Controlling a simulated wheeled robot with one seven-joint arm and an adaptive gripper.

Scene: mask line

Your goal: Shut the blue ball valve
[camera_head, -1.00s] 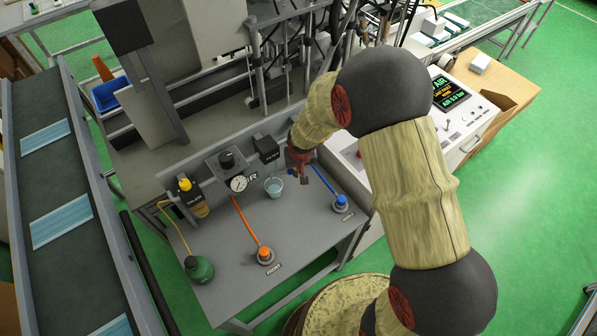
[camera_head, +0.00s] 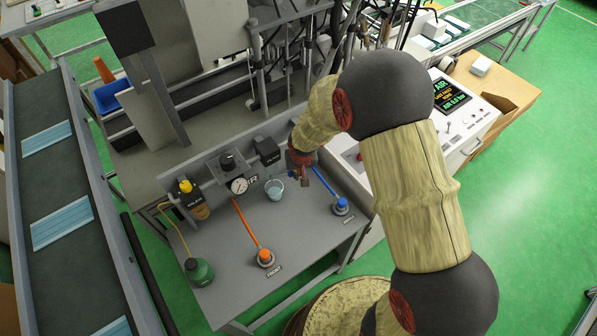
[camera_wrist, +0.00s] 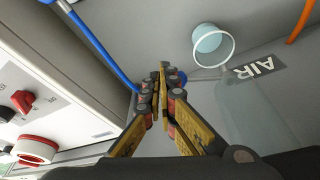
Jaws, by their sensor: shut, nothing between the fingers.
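My gripper (camera_head: 304,181) is low at the back right of the grey bench, right of the clear cup. In the wrist view its fingertips (camera_wrist: 160,80) are together with nothing held between them. A blue line (camera_head: 326,181) runs from beside my gripper to a round blue-topped fitting (camera_head: 342,205) at the bench's right. In the wrist view the blue line (camera_wrist: 95,45) comes down from the top left to beside the fingertips. A small blue part (camera_wrist: 183,77) shows just behind the fingers; they hide much of it, and I cannot tell whether they touch it.
The cup (camera_head: 274,189) stands close left of my gripper. A white cabinet with a red knob (camera_wrist: 37,149) borders the right side.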

